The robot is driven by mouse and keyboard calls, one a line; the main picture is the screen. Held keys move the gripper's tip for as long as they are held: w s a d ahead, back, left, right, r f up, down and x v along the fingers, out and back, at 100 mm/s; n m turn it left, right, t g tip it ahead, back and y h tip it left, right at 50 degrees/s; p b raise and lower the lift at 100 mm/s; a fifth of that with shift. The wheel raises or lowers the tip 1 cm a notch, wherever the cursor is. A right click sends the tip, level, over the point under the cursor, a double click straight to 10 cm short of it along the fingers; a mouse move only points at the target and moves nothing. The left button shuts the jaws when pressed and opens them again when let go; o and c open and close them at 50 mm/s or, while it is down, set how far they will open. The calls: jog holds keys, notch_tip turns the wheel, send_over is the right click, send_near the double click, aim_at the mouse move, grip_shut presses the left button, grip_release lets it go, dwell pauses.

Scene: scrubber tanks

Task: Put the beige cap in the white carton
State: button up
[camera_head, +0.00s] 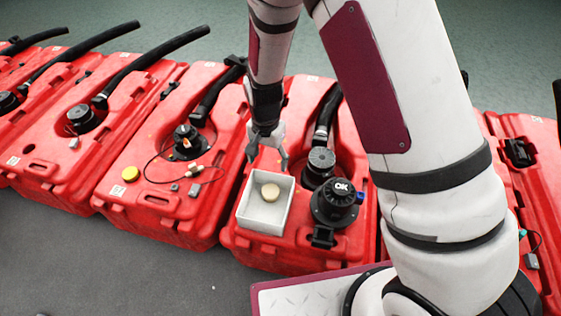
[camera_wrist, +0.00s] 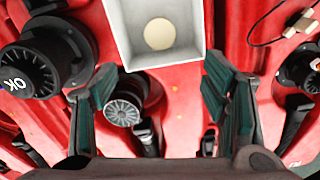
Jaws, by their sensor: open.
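The beige cap (camera_head: 270,192) is a small round disc lying inside the white carton (camera_head: 247,219), on its floor. The carton is an open box standing on a red tank. The wrist view shows the cap (camera_wrist: 159,34) inside the carton (camera_wrist: 150,62) too. My gripper (camera_head: 267,163) is open and empty, above and just behind the carton. In the wrist view the open gripper (camera_wrist: 150,85) has its two fingers spread wide, apart from the cap, with the carton beyond their tips.
A black cap marked OK (camera_head: 341,190) and a ribbed black cap (camera_head: 321,160) stand right of the carton on the same red tank (camera_head: 270,258). A yellow cap (camera_head: 130,174) and a cable (camera_head: 150,170) lie on the tank to the left. Black hoses rise behind.

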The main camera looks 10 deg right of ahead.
jog(key=shift+r, duration=0.15)
jog(key=s+d+r+n, duration=0.1)
jog(key=s+d+r, duration=0.2)
jog(key=r, duration=0.4)
jog(key=s+d+r+n, duration=0.1)
jog(key=s+d+r, duration=0.15)
jog(key=r, duration=0.55)
jog(key=s+d+r+n, duration=0.1)
jog(key=s+d+r, duration=0.1)
jog(key=s+r, duration=0.35)
jog(key=s+d+r+n, duration=0.1)
jog(key=s+d+r, duration=0.1)
jog(key=s, duration=0.5)
jog(key=s+d+r+n, duration=0.1)
jog(key=s+d+r, duration=0.1)
jog(key=s+r, duration=0.3)
jog(key=s+d+r+n, duration=0.1)
jog(key=s+d+r, duration=0.2)
jog(key=s, duration=0.6)
jog(key=shift+s+r+n, duration=0.2)
jog(key=shift+r+n, duration=0.05)
jog(key=shift+n, duration=0.05)
jog(key=shift+d, duration=0.1)
notch_tip(320, 180, up, 30)
jog(key=t+p, duration=0.4)
jog(key=p, duration=2.4)
jog(key=shift+d+f, duration=0.2)
jog(key=shift+d, duration=0.1)
